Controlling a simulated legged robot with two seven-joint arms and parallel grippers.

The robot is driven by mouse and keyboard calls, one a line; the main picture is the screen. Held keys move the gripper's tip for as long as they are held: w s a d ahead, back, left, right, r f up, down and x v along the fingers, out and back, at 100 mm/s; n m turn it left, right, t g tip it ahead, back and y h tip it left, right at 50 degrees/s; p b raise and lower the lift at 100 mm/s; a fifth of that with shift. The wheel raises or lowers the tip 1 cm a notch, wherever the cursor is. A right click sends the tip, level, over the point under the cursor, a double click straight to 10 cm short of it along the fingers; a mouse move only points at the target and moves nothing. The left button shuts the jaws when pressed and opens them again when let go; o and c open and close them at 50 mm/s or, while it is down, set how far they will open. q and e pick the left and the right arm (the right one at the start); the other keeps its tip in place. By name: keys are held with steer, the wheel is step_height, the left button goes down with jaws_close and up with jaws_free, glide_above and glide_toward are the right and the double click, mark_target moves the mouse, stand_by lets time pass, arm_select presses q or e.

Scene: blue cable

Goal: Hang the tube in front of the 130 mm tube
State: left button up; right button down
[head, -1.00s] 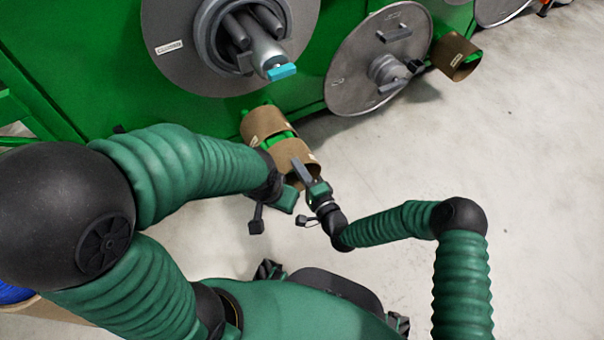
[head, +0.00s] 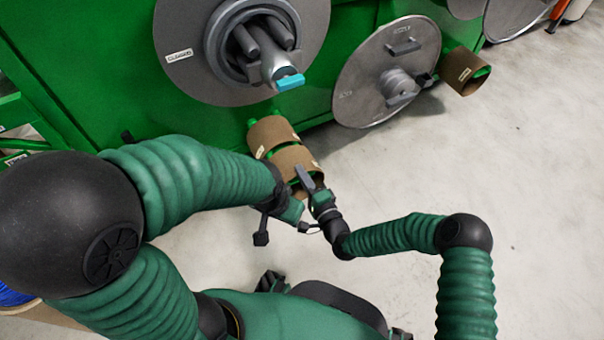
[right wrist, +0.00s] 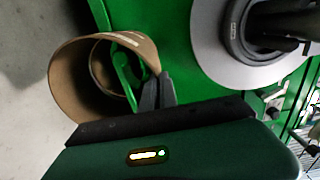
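A brown cardboard tube (head: 290,160) is at the tip of my right gripper (head: 308,180). In the right wrist view the grey fingers (right wrist: 157,93) are closed on the wall of this tube (right wrist: 72,78). A green holder end (right wrist: 132,72) shows inside the tube's opening. Another brown tube (head: 272,131), with a pale label, sits directly behind it on the green holder. The two tubes look nearly touching. My left gripper (head: 290,211) is below the front tube, partly hidden by its own wrist; its fingers do not show clearly.
A green machine (head: 120,90) carries a large grey disc (head: 185,75) and a second disc (head: 365,80). A third brown tube (head: 460,72) sticks out at the right. The pale floor (head: 550,200) at right is clear.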

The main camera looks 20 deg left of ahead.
steer(key=shift+b+x, duration=0.7)
steer(key=shift+x, duration=0.6)
stand_by(1.1)
steer(key=shift+f+b, duration=0.45)
steer(key=shift+f, duration=0.1)
stand_by(0.4)
steer(key=c, duration=1)
jaws_free()
steer(key=shift+f, duration=0.2)
steer(key=shift+s+d, duration=0.45)
steer(key=shift+d, duration=0.15)
stand_by(1.1)
steer(key=p+v, duration=0.4)
steer(key=v, duration=0.3)
steer(key=shift+s+d, duration=0.25)
steer(key=shift+d, duration=0.05)
stand_by(0.8)
